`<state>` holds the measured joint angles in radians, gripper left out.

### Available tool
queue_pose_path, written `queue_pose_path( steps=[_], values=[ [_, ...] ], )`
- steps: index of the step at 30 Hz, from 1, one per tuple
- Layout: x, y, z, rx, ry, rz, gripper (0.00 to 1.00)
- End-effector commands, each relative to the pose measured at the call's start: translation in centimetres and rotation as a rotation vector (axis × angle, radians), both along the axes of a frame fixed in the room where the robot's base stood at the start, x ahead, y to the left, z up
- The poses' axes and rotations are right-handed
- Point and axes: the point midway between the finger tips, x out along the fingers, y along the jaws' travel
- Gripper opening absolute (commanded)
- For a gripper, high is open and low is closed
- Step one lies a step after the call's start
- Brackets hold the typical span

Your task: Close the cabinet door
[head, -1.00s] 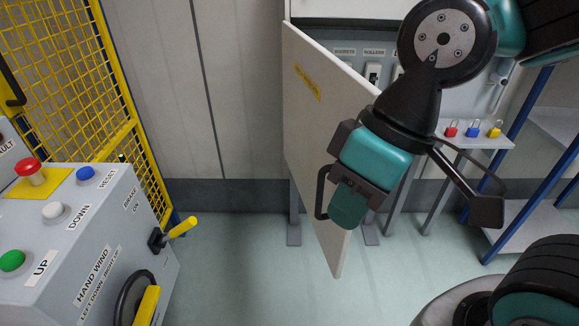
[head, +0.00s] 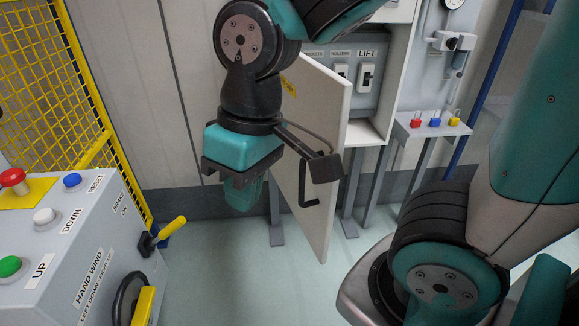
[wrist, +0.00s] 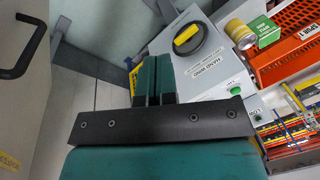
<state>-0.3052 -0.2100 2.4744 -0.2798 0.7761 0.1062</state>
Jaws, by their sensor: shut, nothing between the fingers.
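The cabinet door (head: 325,130) is a pale panel standing open, swung out toward me, in the middle of the head view. Its black bar handle (head: 311,190) is on the left-hand face; the handle also shows at the upper left of the wrist view (wrist: 38,50). The open cabinet (head: 390,75) shows switches behind the door's edge. My gripper (head: 243,195) is to the left of the door, on the handle side, and appears apart from it. Its teal fingers are together and empty in the wrist view (wrist: 155,78). My wrist hides part of the door.
A grey control console (head: 80,245) with buttons and a yellow-handled lever (head: 172,230) stands at left, beside a yellow mesh fence (head: 45,80). A small shelf (head: 430,128) with coloured padlocks is right of the cabinet. Floor between console and door is clear.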

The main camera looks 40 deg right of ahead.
Motion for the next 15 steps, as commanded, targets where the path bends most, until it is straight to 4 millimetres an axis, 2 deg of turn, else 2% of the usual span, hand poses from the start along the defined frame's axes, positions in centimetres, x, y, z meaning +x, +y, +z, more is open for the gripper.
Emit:
queue_pose_path(
  steps=[3,7,10,15],
  values=[
    [5.0,-2.6,-1.2,-0.208,0.041,-0.293,0.00],
    [9.7,-5.1,-1.8,-0.448,0.028,-0.687,0.00],
    [12.0,-6.2,-1.9,-0.595,-0.018,-0.967,0.00],
    [13.5,-6.6,-1.9,-0.743,-0.110,-1.308,0.00]
  ],
)
